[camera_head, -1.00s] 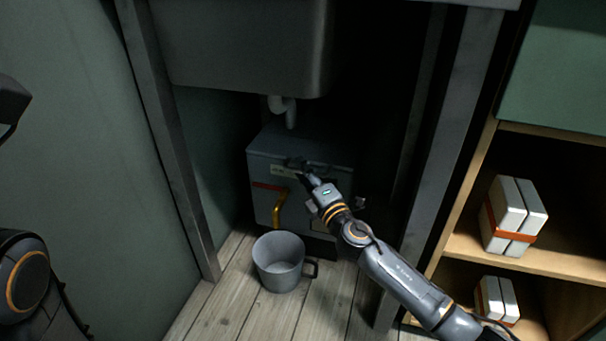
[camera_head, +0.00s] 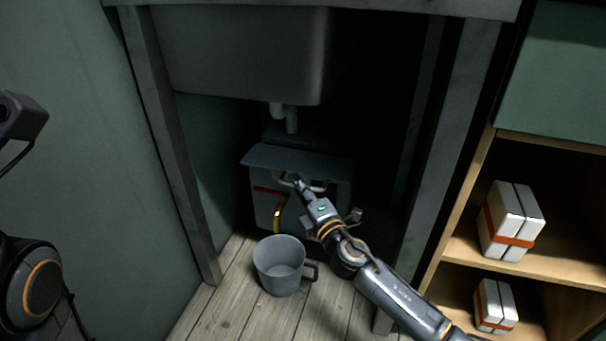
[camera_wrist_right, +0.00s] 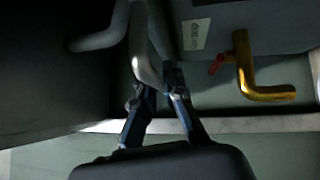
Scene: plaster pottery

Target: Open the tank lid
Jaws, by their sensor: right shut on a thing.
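The grey tank (camera_head: 262,205) stands on the floor under the sink, with a brass tap (camera_head: 278,213) on its front. Its lid (camera_head: 295,161) is tilted, with the front edge raised and a dark strip behind it. My right gripper (camera_head: 294,181) is shut on the lid handle (camera_head: 317,186) at the front edge. In the right wrist view, the right gripper's fingers (camera_wrist_right: 162,92) close around the bar of the handle (camera_wrist_right: 141,45); the tap (camera_wrist_right: 246,70) with its red lever is to the right. Only parts of my left arm show at the left edge.
A grey mug-like bucket (camera_head: 279,266) stands on the wooden floor just in front of the tank. The sink basin (camera_head: 245,55) and its drain pipe (camera_head: 290,118) are close above the lid. Sink legs flank the space. A shelf (camera_head: 480,262) with white boxes stands at right.

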